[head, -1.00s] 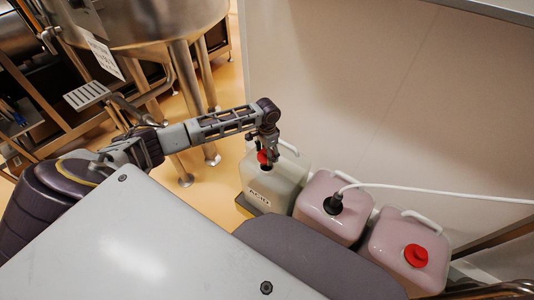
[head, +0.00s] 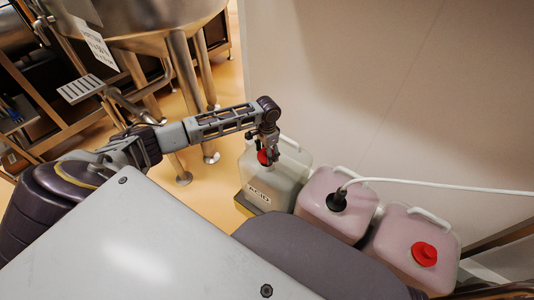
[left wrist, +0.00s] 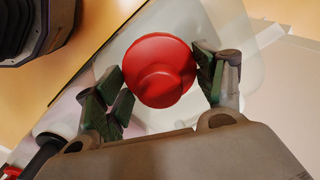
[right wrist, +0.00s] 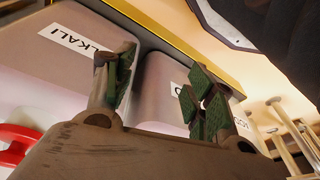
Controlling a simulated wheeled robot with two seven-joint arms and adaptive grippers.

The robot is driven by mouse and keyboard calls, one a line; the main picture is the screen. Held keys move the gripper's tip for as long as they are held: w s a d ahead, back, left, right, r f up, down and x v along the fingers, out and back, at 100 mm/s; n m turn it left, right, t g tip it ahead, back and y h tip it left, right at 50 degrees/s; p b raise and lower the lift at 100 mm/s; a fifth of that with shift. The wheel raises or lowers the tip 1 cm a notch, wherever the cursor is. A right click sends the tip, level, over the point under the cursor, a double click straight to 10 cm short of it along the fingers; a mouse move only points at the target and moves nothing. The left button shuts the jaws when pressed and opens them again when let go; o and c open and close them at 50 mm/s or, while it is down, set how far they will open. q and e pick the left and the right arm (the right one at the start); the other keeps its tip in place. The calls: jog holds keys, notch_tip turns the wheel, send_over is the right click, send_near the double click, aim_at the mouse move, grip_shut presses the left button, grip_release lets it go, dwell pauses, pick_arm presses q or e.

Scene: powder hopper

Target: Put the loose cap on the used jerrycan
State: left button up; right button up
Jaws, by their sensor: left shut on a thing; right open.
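The used jerrycan (head: 283,185), pale and labelled ACID, stands at the left end of the row by the wall. The loose red cap (left wrist: 160,72) is between the fingers of my left gripper (left wrist: 165,85). In the head view, my left gripper (head: 264,146) points down over the jerrycan's top, with the red cap (head: 264,157) at its mouth. The fingers hide part of it, so I cannot tell whether the cap is seated on the neck. My right gripper (right wrist: 160,90) is open and empty, in front of jerrycans in the right wrist view.
A middle pinkish jerrycan (head: 320,203) has a black fitting (head: 337,201) with a white hose (head: 440,182). A right pinkish jerrycan (head: 405,245) wears a red cap (head: 424,254). The wall (head: 400,90) is close behind. A steel vessel (head: 150,20) on legs stands at left.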

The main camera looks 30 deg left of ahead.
pick_arm(q)
jog(key=shift+f+b, duration=0.45)
jog(key=shift+f, duration=1.2)
pick_arm(e)
jog(key=shift+w+a+r, duration=0.1)
jog(key=shift+a+r, duration=0.1)
jog(key=shift+r, duration=0.65)
pick_arm(q)
jog(key=o, duration=1)
jog(key=shift+c, duration=0.2)
jog(key=shift+r, duration=0.1)
jog(key=shift+r, duration=5.9)
